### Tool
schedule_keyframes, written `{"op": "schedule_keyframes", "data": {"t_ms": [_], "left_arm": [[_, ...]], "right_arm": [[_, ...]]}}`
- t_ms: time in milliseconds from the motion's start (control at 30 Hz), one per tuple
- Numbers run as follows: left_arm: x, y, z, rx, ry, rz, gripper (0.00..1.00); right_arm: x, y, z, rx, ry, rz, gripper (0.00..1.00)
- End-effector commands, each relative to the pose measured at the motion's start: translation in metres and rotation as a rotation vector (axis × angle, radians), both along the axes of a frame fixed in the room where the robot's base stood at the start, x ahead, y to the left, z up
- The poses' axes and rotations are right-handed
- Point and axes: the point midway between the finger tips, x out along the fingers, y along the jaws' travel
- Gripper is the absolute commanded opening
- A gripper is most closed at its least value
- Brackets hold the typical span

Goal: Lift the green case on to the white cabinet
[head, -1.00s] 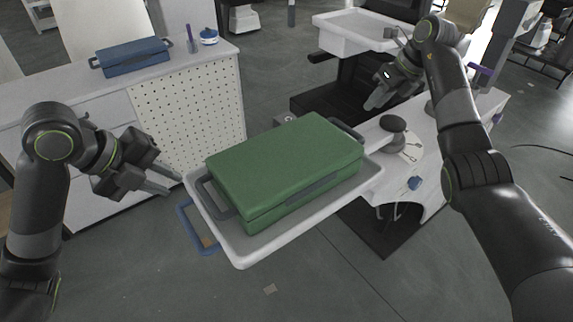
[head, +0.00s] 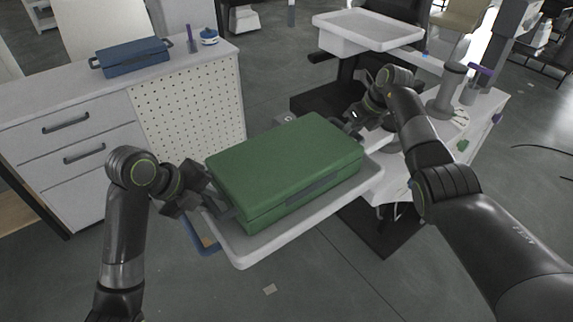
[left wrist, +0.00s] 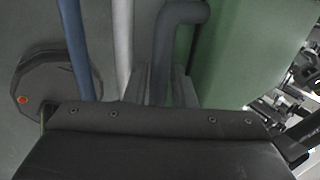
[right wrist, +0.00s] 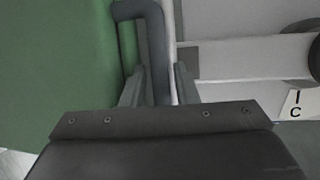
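The green case (head: 285,165) lies flat on a pale tray (head: 262,250), with a dark grey handle at each end. My left gripper (head: 212,200) is at the case's left handle. In the left wrist view that handle (left wrist: 172,50) runs between its two fingers, which look shut on it. My right gripper (head: 354,122) is at the far right handle. In the right wrist view that handle (right wrist: 155,45) lies between its fingers, which also look shut on it. The white cabinet (head: 60,142) stands at the left, with drawers and a perforated side panel.
A blue case (head: 132,56), a blue-lidded pot (head: 208,37) and a slim bottle (head: 191,40) stand on the cabinet's top. Bare top lies in front of the blue case. A white tray on a stand (head: 365,30) and a cluttered white bench (head: 478,120) are at the right.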

Motion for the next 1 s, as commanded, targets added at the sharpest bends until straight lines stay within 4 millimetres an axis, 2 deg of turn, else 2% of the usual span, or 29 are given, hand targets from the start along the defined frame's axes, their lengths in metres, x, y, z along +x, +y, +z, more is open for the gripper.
{"op": "schedule_keyframes", "data": {"t_ms": [300, 500, 533, 1000], "left_arm": [[0.0004, -0.0008, -0.0017, 0.0, 0.0, 0.0, 0.23], [0.0004, -0.0007, -0.0015, 0.0, 0.0, 0.0, 0.0], [0.0004, -0.0007, -0.0015, 0.0, 0.0, 0.0, 0.0], [0.0005, -0.0006, -0.0012, 0.0, 0.0, 0.0, 0.0]], "right_arm": [[0.0005, 0.0008, -0.0015, 0.0, -0.001, 0.001, 0.27], [0.0004, 0.0008, -0.0014, 0.0, 0.0, 0.001, 0.02], [0.0004, 0.0008, -0.0014, 0.0, 0.0, 0.001, 0.0], [0.0004, 0.0005, -0.0014, 0.0, 0.0, 0.0, 0.0]]}}
